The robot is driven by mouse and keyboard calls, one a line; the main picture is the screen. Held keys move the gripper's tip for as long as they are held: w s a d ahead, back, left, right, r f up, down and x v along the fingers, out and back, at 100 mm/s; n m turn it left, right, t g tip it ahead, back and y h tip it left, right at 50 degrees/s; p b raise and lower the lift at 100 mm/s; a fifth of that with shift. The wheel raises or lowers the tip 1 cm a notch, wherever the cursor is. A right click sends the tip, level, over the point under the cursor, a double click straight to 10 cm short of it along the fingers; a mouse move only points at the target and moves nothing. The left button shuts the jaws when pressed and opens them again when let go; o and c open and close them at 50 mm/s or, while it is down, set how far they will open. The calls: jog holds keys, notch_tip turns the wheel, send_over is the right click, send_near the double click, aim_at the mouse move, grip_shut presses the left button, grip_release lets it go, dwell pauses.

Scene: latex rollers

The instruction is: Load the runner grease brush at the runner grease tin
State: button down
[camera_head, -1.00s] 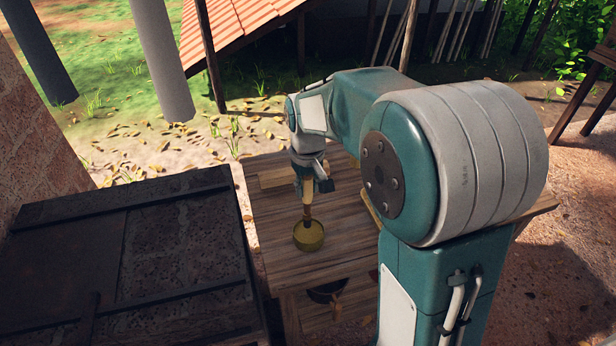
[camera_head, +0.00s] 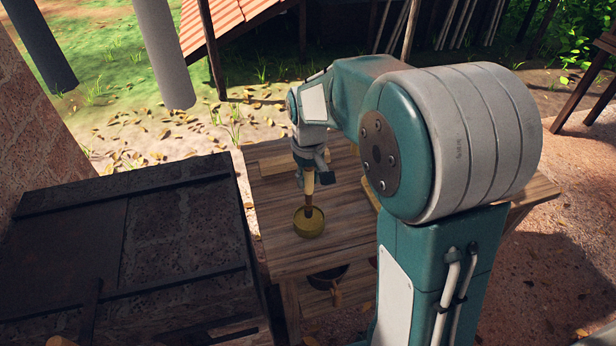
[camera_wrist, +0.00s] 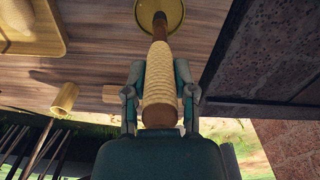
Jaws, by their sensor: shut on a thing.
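My gripper (camera_wrist: 160,95) is shut on the wrapped handle of the runner grease brush (camera_wrist: 158,78). In the head view my gripper (camera_head: 309,172) is above the wooden table and the brush (camera_head: 308,199) points down from it. The runner grease tin (camera_head: 309,229) is a round, yellowish tin on the table, and it also shows at the top of the wrist view (camera_wrist: 178,12). The brush's lower end is at or inside the tin's opening. I cannot tell whether its bristles touch the grease.
The wooden table (camera_head: 280,262) has bare room around the tin. A dark, heavy block-like structure (camera_head: 130,250) stands close at the left. A yellow tray (camera_wrist: 58,45) and a cylindrical yellow object (camera_wrist: 64,99) show in the wrist view. Two grey cylinders (camera_head: 165,50) hang at the upper left.

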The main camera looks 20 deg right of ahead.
jog(key=shift+f, duration=0.5)
dwell(1.2)
jog(key=shift+r, duration=0.1)
jog(key=shift+r, duration=3.5)
